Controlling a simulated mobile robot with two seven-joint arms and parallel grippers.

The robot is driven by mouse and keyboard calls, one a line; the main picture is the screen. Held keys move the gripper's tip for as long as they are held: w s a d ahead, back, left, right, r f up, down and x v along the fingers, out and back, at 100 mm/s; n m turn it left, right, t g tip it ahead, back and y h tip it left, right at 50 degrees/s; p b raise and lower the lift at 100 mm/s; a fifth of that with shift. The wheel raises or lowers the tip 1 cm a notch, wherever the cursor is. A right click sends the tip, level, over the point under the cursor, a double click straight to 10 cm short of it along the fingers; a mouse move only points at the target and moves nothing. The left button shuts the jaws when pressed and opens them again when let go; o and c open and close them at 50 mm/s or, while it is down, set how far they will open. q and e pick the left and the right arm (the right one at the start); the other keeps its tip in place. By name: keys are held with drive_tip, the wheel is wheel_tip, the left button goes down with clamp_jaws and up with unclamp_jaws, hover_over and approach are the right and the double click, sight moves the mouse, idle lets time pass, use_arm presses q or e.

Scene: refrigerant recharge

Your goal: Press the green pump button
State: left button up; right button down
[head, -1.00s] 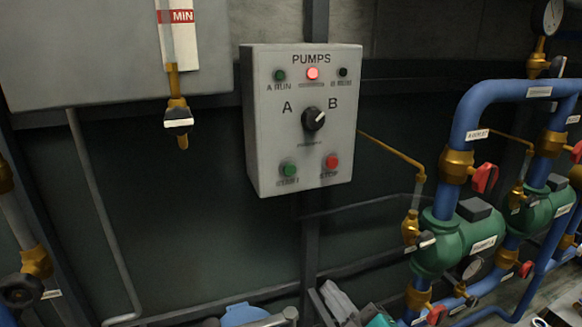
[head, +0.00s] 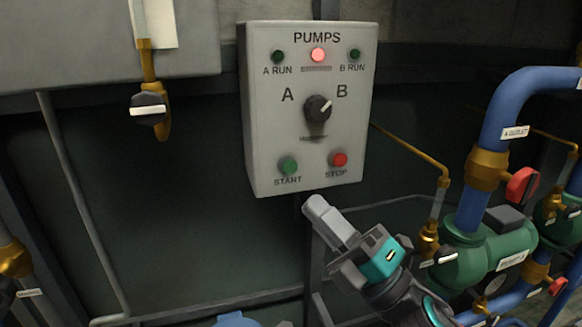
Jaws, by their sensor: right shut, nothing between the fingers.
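The green START button (head: 288,166) is at the lower left of the grey PUMPS control box (head: 263,120) on the wall. The red STOP button (head: 338,159) is to its right. A lamp (head: 318,55) at the top centre glows red; the A RUN and B RUN lamps look dark green. My right gripper (head: 318,207) is shut and empty, just below the box, its tips under STOP and to the lower right of START, apart from both. My left gripper is not in view.
Blue pipes (head: 505,105) with brass fittings, red valve handles (head: 521,185) and a green pump (head: 475,255) stand at the right. A thin brass tube (head: 410,151) runs from the box's right side. A brass valve (head: 150,108) hangs at the left. The space before the box is clear.

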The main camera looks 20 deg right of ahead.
approach(289, 166)
drive_tip(key=shift+w+a+r+b, duration=0.15)
drive_tip(key=shift+w+a+r, duration=0.25)
drive_tip(key=shift+a+r, duration=0.3)
drive_tip(key=shift+w+a+r+b, duration=0.15)
drive_tip(key=shift+w+a+r, duration=0.25)
drive_tip(key=shift+a+r, duration=0.25)
drive_tip(key=shift+w+a+r+b, duration=0.15)
drive_tip(key=shift+w+a+r, duration=0.25)
drive_tip(key=shift+a+r, duration=0.25)
drive_tip(key=shift+w, duration=0.15)
idle(0.5)
drive_tip(key=shift+w, duration=0.3)
drive_tip(key=shift+w+r, duration=0.1)
drive_tip(key=shift+w, duration=0.35)
idle(0.7)
idle(0.3)
drive_tip(key=shift+s, duration=0.9)
